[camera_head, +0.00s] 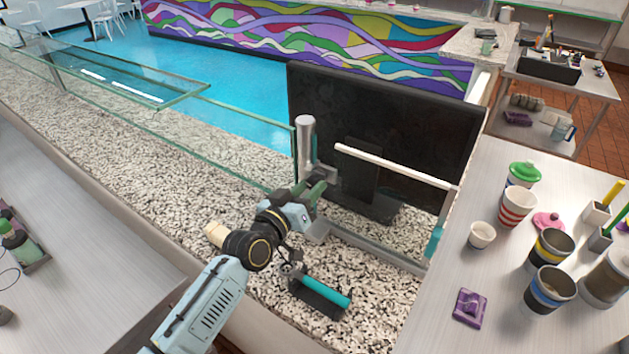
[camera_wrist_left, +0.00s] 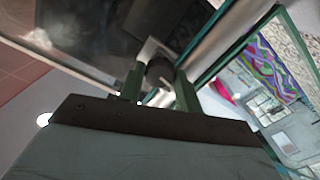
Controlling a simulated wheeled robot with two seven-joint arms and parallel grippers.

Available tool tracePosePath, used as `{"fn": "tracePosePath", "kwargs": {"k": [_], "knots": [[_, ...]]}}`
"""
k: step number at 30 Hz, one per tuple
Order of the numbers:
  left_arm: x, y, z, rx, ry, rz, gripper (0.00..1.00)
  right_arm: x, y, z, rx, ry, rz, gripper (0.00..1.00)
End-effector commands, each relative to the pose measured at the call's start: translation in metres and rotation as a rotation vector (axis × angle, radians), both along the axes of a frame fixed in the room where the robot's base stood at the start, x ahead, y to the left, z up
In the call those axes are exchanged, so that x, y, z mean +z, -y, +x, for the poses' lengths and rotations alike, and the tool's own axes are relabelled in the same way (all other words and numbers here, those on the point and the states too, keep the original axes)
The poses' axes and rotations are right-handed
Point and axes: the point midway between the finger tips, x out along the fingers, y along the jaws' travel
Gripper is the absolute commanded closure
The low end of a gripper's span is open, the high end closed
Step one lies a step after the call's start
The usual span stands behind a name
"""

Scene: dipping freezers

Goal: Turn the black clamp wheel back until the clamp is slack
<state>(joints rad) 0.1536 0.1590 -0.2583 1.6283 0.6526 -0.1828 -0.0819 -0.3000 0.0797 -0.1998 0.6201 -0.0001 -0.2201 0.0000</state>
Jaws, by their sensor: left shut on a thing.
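The black clamp wheel (camera_wrist_left: 160,72) is a short dark cylinder between the two green fingers of my left gripper (camera_wrist_left: 158,88) in the left wrist view. The fingers are shut on it, one on each side. In the head view my left gripper (camera_head: 318,188) reaches up to the foot of a silver post (camera_head: 305,140), where the dark wheel (camera_head: 325,172) shows only in part beside the fingers. A metal bracket sits behind the wheel in the wrist view. I cannot tell from the pictures how tight the clamp is. My right gripper is not in view.
A large black screen (camera_head: 385,125) stands behind the post, with a pale bar frame (camera_head: 395,165) before it. Glass panels (camera_head: 200,130) run along the speckled counter at left. A black and teal device (camera_head: 320,293) lies near my arm. Cups (camera_head: 516,206) crowd the right table.

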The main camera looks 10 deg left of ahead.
Motion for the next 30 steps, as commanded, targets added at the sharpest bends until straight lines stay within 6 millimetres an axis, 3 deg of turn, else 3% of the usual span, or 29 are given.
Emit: {"fn": "tracePosePath", "kwargs": {"k": [7,15,23,29,30], "knots": [[-0.001,0.000,0.000,-0.001,-0.009,-0.019,0.88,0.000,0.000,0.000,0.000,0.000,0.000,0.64],[-0.001,0.001,0.000,0.000,-0.119,-0.323,0.88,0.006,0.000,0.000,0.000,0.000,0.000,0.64],[-0.001,0.001,0.000,-0.001,-0.125,-0.337,0.88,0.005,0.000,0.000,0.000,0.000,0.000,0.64],[0.000,0.001,0.000,0.000,-0.217,-0.592,0.88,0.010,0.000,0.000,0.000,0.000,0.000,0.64],[-0.001,0.001,0.000,-0.001,-0.213,-0.581,0.61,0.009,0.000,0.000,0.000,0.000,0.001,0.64]]}}
